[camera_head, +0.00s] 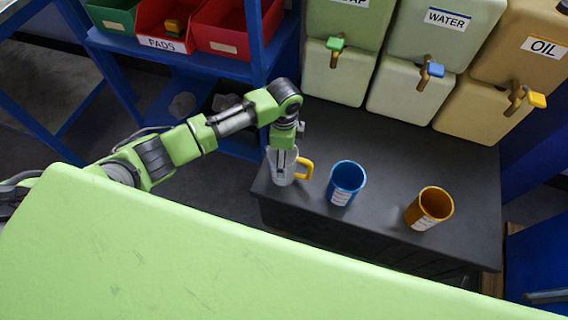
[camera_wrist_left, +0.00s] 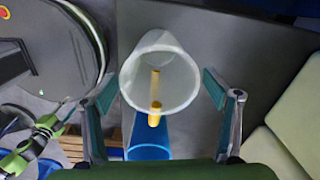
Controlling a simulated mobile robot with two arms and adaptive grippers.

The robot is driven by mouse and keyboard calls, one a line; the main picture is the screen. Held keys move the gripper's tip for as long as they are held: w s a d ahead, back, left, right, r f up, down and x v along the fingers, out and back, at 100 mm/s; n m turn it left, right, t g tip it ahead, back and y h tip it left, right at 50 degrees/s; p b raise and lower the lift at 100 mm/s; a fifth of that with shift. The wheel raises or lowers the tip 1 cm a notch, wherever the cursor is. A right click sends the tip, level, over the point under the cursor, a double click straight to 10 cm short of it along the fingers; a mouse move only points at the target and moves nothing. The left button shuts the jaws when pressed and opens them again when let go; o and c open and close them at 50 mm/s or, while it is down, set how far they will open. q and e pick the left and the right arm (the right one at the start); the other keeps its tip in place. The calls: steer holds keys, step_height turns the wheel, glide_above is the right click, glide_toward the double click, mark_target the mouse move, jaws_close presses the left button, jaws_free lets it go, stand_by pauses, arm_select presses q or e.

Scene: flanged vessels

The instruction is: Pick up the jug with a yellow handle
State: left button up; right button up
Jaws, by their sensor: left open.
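The white jug with a yellow handle (camera_head: 279,176) stands at the left end of the dark counter in the head view. In the left wrist view the jug (camera_wrist_left: 160,62) shows its round white rim, with the yellow handle toward the bottom of the picture. My left gripper (camera_head: 283,150) is above the jug, pointing down. In the left wrist view its two fingers (camera_wrist_left: 158,88) are apart, one on each side of the jug, with gaps visible. Whether the fingers reach down beside the wall is hard to tell. My right gripper is not in view.
A blue cup (camera_head: 346,182) stands close to the right of the jug, and an orange cup (camera_head: 430,207) farther right. Labelled tanks with taps (camera_head: 430,75) line the back. A blue shelf (camera_head: 262,60) with red bins is at the left. The counter (camera_head: 390,160) is otherwise clear.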

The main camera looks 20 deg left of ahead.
arm_select(q)
steer(key=shift+f, duration=0.5)
steer(key=c, duration=1.6)
steer(key=shift+r, duration=0.15)
steer(key=shift+c, duration=0.2)
